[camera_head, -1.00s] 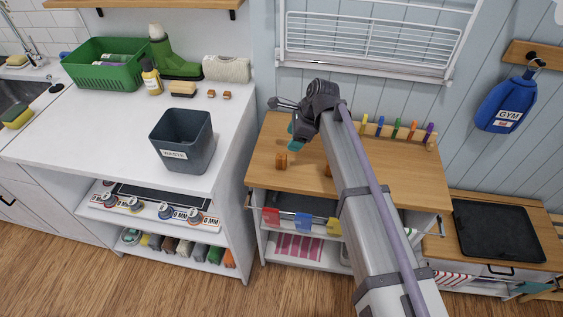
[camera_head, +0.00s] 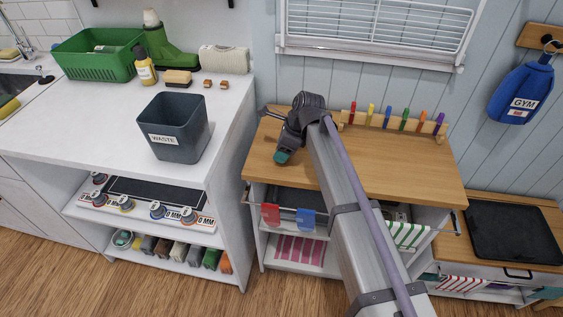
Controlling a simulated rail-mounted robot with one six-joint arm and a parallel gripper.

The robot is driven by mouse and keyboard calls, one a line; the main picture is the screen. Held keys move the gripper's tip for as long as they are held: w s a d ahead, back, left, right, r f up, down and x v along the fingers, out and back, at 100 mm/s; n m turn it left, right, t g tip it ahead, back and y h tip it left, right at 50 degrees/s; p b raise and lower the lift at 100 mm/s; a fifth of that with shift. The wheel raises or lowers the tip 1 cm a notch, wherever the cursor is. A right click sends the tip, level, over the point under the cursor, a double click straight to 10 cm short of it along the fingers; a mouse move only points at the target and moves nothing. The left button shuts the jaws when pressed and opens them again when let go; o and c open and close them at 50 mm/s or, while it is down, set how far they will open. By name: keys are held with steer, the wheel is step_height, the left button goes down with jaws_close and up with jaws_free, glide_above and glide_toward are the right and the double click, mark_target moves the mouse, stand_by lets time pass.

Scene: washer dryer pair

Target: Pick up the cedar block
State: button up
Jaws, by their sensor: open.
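My gripper (camera_head: 283,157) points down over the left part of the wooden worktop (camera_head: 400,165), with its teal tip low near the surface. The sight of its fingers is partly blocked by its own body, and nothing shows held in it. No cedar block shows on the worktop now; the spot where a small orange-brown block stood earlier is behind my gripper. Two small brown blocks, one (camera_head: 208,83) and another (camera_head: 224,85), lie on the white counter beside a sponge; I cannot tell whether either is cedar.
A dark waste bin (camera_head: 178,130) stands on the white counter (camera_head: 95,125), left of the worktop. A rack of coloured pegs (camera_head: 388,122) stands at the worktop's back. Red and blue cloths (camera_head: 305,218) hang on the front rail. The worktop's right part is clear.

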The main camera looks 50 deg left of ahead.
steer(key=shift+s+a+f, duration=0.1)
steer(key=shift+a+f, duration=0.1)
steer(key=shift+f, duration=0.4)
steer(key=shift+r, duration=0.2)
steer(key=c, duration=1)
step_height(320, 180, up, 10)
steer(key=p, duration=1)
steer(key=shift+r+p, duration=0.15)
steer(key=shift+p, duration=0.15)
